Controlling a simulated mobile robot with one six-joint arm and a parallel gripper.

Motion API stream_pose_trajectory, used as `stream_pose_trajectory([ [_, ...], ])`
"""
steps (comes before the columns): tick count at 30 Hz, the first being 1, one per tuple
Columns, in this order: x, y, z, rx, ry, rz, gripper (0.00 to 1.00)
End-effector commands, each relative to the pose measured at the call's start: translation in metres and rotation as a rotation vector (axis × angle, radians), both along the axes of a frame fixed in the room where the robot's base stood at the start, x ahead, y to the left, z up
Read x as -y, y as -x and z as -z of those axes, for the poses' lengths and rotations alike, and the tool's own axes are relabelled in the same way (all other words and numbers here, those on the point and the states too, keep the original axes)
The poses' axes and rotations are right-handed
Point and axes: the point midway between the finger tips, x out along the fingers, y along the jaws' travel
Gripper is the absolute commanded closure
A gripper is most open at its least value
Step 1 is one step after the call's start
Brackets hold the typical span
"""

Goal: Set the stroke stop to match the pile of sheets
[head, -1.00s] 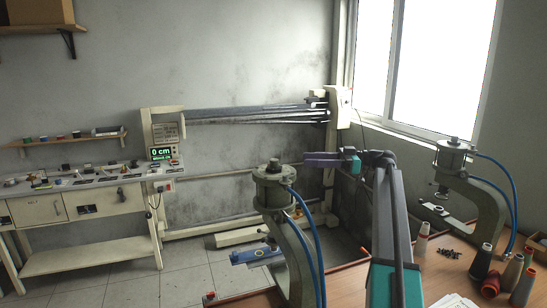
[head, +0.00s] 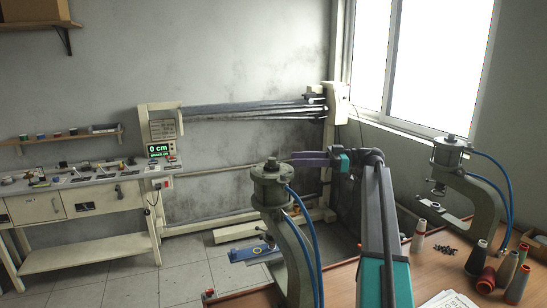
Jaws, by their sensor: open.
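Two grey-green pneumatic presses stand on the wooden table, a near one (head: 303,262) and a right one (head: 490,203). Each has a dark knob on its cylinder top: the near knob (head: 271,163) and the right knob (head: 450,138). I cannot tell which part is the stroke stop. My gripper (head: 293,159), with purple fingers, is open and empty, just right of the near knob in the picture; a gap in depth cannot be judged. A blue piece (head: 247,253) lies under the near press's head. White printed sheets (head: 449,300) lie at the bottom edge, partly cut off.
Thread cones (head: 478,259) and a small dark heap (head: 452,251) are on the table at right. Blue hoses (head: 308,232) run down behind both presses. A bench (head: 75,182) with a "0 cm" display (head: 159,150) stands at the left wall. The floor between is clear.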

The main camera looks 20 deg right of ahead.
Motion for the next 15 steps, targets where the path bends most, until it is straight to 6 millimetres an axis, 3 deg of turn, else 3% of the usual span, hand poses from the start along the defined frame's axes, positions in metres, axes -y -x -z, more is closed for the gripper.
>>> stream_pose_trajectory([
  [15, -0.07, -0.026, -0.003, 0.0, 0.0, 0.0, 0.59],
])
